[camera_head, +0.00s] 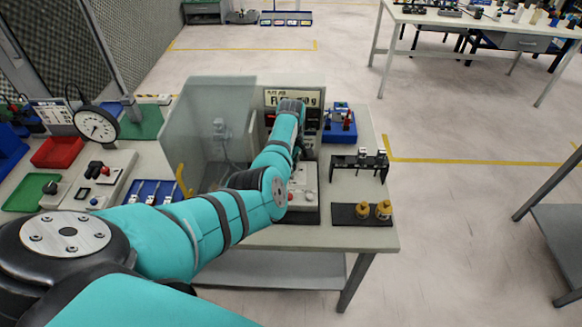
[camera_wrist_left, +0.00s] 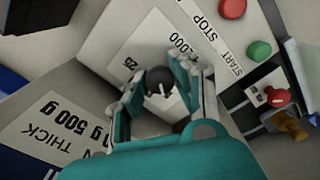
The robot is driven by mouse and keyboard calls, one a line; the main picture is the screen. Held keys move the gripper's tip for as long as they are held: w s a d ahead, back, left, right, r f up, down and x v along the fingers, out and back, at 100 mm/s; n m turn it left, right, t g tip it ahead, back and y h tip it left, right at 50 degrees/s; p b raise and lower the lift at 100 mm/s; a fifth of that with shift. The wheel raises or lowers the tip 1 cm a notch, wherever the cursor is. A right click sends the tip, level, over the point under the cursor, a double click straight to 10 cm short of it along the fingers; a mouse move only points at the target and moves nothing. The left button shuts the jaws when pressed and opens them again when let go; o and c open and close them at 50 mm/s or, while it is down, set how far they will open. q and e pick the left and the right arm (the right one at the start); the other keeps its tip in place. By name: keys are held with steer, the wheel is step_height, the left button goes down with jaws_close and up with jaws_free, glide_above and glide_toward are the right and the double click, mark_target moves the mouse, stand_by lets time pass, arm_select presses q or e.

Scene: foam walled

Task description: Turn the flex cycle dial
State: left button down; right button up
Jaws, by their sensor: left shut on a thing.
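The flex cycle dial (camera_wrist_left: 160,88) is a dark round knob with a pale pointer mark, in the middle of the left wrist view. It stands on a light panel with a white label showing the numbers 25 and a partly covered one ending in 000. My left gripper (camera_wrist_left: 167,78) has its fingers on both sides of the knob and is shut on it. In the head view my teal left arm reaches across the bench to the tester (camera_head: 303,183); its wrist and forearm hide the dial and the fingers. My right gripper is in neither view.
In the wrist view, a red STOP button (camera_wrist_left: 232,8) and a green START button (camera_wrist_left: 259,50) sit beside the dial. A clear guard (camera_head: 205,120) stands left of my arm. A black rack (camera_head: 360,163) and brass weights (camera_head: 383,209) lie to the right.

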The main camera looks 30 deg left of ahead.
arm_select(q)
steer(key=shift+a+r+n, duration=0.1)
steer(key=shift+n, duration=0.4)
steer(key=c, duration=1)
jaws_free()
step_height(320, 180, up, 12)
